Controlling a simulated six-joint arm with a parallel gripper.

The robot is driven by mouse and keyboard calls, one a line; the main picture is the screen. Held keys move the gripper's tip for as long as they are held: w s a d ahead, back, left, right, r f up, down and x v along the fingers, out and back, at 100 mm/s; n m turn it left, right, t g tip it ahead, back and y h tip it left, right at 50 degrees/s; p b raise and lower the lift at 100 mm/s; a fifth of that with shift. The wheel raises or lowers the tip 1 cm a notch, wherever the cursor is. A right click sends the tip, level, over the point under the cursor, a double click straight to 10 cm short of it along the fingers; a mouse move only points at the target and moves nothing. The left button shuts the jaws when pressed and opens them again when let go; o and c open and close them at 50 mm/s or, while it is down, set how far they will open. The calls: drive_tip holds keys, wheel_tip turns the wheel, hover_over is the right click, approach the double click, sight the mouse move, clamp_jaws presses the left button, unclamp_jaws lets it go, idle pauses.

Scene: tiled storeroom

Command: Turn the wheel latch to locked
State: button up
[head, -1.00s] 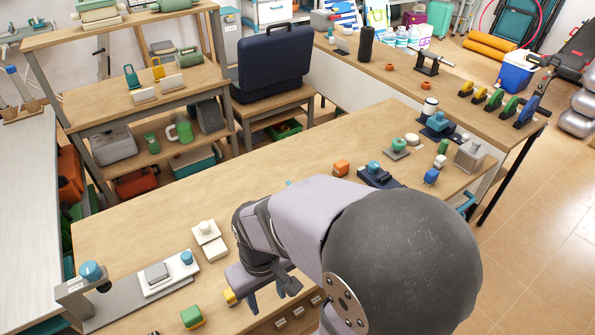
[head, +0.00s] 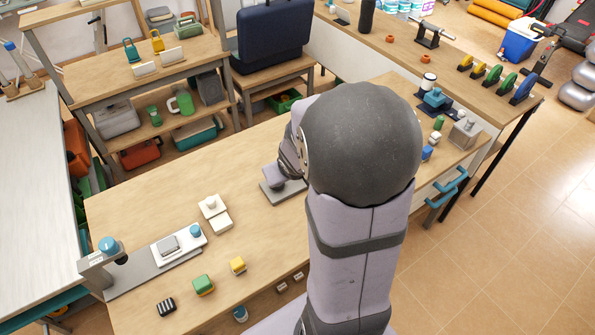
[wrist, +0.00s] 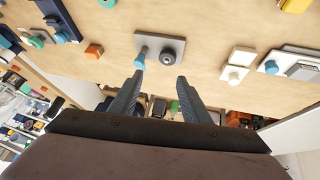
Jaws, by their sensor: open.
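A grey plate (wrist: 176,45) on the bench, in the upper middle of the wrist view, carries a dark round hub (wrist: 168,54) and a teal handle (wrist: 140,58). It looks like the wheel latch, but no lock marking can be read. In the head view part of the grey plate (head: 290,191) shows beneath my arm; the wheel is hidden there. My gripper (wrist: 160,75) is open and empty. Its fingertips appear just short of the plate, the left one close to the teal handle; contact cannot be told.
White plates (head: 211,207) lie left of the grey plate. Beyond are a long grey panel (head: 130,282) with a blue knob, a green block (head: 203,284) and a yellow block (head: 238,265). An orange block (wrist: 94,51) and a dark fixture (wrist: 61,20) sit nearby.

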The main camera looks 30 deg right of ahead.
drive_tip(key=w+d+f+t+y+b, duration=0.1)
drive_tip(key=w+d+f+t+b, duration=0.1)
drive_tip(key=d+f+b, duration=0.3)
drive_tip(key=w+d+f+n+t+y+b, duration=0.1)
drive_tip(key=w+d+f+t+b, duration=0.2)
drive_tip(key=b, duration=0.7)
wheel_tip(320, 180, down, 4)
drive_tip(key=d+t, duration=0.2)
drive_tip(key=shift+w+d, duration=0.3)
drive_tip(key=shift+r, duration=0.15)
drive_tip(key=shift+x, duration=3.7)
drive_tip(key=shift+a+r, duration=0.1)
drive_tip(key=c, duration=1)
